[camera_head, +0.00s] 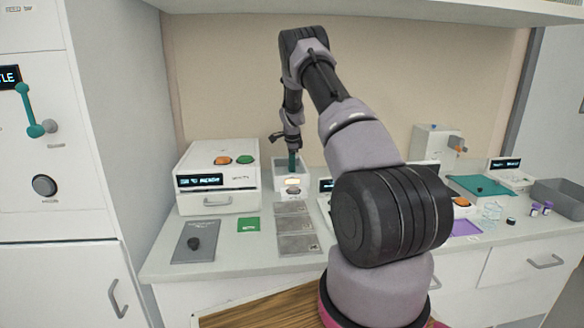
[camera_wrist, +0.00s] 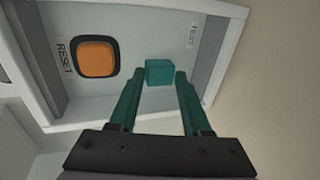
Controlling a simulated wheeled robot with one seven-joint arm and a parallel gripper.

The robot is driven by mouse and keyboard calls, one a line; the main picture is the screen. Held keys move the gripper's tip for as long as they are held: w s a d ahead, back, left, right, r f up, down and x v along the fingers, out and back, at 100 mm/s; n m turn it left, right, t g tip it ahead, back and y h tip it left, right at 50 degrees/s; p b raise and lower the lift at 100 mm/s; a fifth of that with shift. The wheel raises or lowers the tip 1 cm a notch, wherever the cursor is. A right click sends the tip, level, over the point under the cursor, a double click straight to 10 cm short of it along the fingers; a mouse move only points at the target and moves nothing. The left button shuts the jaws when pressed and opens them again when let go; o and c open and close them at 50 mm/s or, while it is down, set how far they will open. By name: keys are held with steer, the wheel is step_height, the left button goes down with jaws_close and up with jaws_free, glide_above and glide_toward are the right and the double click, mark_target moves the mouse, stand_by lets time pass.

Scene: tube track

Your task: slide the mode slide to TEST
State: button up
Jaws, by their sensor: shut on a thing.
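The mode slide's teal block knob (camera_wrist: 159,72) stands on a pale panel (camera_wrist: 120,105) in the wrist view. A TEST label (camera_wrist: 192,34) is above and to the right of it. My gripper (camera_wrist: 160,77) has its two teal fingers on either side of the knob and is shut on it. In the head view my gripper (camera_head: 292,160) reaches down onto a small white box (camera_head: 291,202) at the back of the counter. The knob is hidden there. The slide's other end mark and its track are not clear.
An orange RESET button (camera_wrist: 97,58) sits left of the knob, and raised grey rails edge the panel. A white device (camera_head: 217,180) with orange and green buttons stands left of the box. Grey plates (camera_head: 296,226) lie in front. Small items lie at the right.

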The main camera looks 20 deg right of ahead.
steer(key=shift+w+a, duration=0.2)
steer(key=shift+a, duration=0.6)
steer(key=shift+w+a, duration=0.25)
steer(key=shift+a, duration=0.55)
steer(key=shift+w+a, duration=0.2)
steer(key=shift+a, duration=0.6)
steer(key=o, duration=0.8)
steer(key=shift+c, duration=0.2)
step_height(320, 180, up, 7)
steer(key=shift+r, duration=0.1)
